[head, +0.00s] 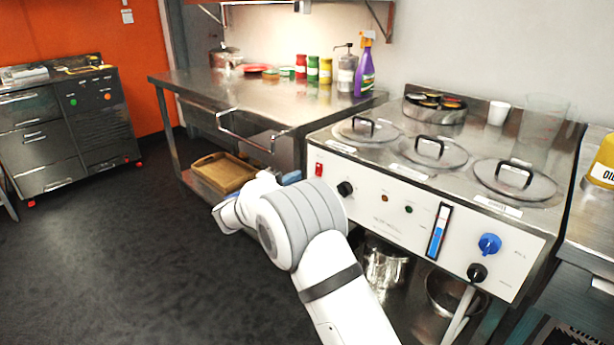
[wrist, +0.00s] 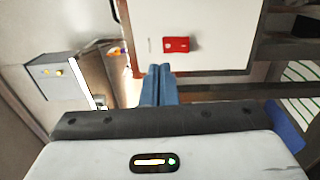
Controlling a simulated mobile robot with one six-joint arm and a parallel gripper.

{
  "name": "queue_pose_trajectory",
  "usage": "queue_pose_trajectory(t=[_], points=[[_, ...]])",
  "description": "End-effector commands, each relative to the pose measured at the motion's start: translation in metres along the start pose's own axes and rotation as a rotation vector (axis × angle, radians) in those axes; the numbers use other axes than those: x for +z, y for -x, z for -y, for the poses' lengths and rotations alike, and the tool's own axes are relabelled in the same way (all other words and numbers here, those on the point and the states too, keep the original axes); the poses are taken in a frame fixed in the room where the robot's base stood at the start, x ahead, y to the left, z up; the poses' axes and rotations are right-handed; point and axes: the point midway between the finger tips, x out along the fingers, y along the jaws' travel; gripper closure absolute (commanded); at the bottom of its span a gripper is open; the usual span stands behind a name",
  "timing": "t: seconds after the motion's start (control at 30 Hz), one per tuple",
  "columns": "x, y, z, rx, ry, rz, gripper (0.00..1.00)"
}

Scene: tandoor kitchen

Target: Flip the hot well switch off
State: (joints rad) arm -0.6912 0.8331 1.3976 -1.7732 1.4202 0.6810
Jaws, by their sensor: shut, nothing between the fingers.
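The red switch (head: 319,169) sits at the left end of the white front panel (head: 385,222) of the steel hot well unit. It also shows in the wrist view (wrist: 176,44), just beyond my fingertips and slightly right of them. Which way its rocker is tipped is too small to tell. My gripper (wrist: 159,70) is shut and empty, its blue fingers together and pointing toward the panel. In the head view the blue fingertips (head: 291,177) show left of the switch, and my arm hides most of the gripper. No contact with the switch is visible.
The panel also carries a black knob (head: 345,189), small indicator lights, a blue gauge (head: 439,231) and a blue valve knob (head: 489,243). Three lidded wells are on top. Open floor lies further left.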

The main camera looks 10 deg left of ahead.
Motion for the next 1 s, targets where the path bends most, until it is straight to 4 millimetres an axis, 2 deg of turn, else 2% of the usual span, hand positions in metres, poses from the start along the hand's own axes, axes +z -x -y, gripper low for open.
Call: queue_pose_trajectory(t=[0.03, 0.2, 0.43, 0.77, 0.83, 0.93, 1.0], points=[[-0.001, 0.013, -0.004, 0.000, 0.001, -0.004, 1.00], [-0.001, 0.043, -0.009, 0.000, 0.001, -0.003, 1.00], [0.000, 0.060, -0.012, 0.000, -0.001, 0.000, 1.00], [0.001, 0.060, -0.012, -0.001, 0.000, 0.001, 1.00], [0.006, 0.055, -0.017, -0.013, 0.002, 0.014, 1.00], [0.031, 0.037, -0.034, -0.072, 0.010, 0.066, 1.00], [0.063, 0.019, -0.050, -0.148, 0.018, 0.128, 1.00]])
